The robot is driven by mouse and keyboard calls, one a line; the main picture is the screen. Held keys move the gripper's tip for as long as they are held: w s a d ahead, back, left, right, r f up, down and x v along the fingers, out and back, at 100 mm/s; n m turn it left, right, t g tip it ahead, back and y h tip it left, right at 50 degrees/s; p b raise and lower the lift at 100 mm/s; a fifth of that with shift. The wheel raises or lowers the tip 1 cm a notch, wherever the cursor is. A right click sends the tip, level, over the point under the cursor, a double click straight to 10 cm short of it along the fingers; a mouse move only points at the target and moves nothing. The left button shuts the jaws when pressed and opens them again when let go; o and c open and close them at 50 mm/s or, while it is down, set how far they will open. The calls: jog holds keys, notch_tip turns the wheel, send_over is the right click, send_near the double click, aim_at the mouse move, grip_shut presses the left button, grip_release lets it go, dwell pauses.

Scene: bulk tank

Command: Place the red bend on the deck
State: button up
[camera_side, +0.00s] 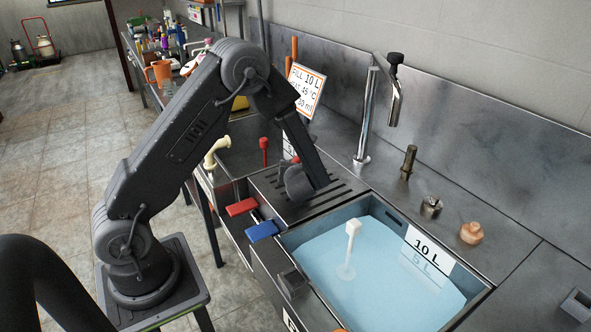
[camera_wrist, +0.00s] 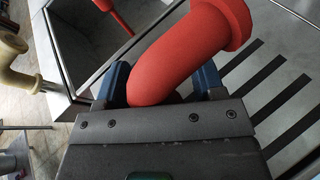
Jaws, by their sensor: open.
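The red bend (camera_wrist: 185,50) is a curved red pipe piece with a flanged end toward the upper right in the wrist view. My gripper (camera_wrist: 160,80) is open, with one blue finger on each side of the bend's near end. Whether the fingers touch it cannot be told. The deck (camera_wrist: 262,72) is the grey metal drainer with dark slots, beneath and to the right of the bend. In the side view, my gripper (camera_side: 298,184) is low over the slotted deck (camera_side: 325,198), and the arm mostly hides the bend.
A basin of bluish water (camera_side: 365,285) with a 10 L label lies right of the deck. Another basin with a red-topped rod (camera_side: 264,150) is on the left. Red (camera_side: 241,207) and blue (camera_side: 262,231) blocks sit at the front edge. A tap (camera_side: 367,115) stands behind.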

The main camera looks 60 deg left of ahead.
jog(key=v, duration=1.1)
jog(key=shift+s+d+r, duration=0.2)
jog(key=shift+d, duration=0.1)
jog(key=s+d+r+n+h, duration=0.5)
jog(key=s+r+n, duration=0.3)
jog(key=n, duration=0.5)
jog(key=s+d+r+n+g+h, duration=0.1)
jog(key=s+d+r+n+h, duration=0.4)
jog(key=n, duration=0.7)
jog(key=shift+s+d+r+n+h, duration=0.4)
jog(key=shift+s+r+h, duration=0.6)
jog(key=shift+s+r, duration=1.05)
jog(key=shift+s+f, duration=0.15)
jog(key=shift+f, duration=0.1)
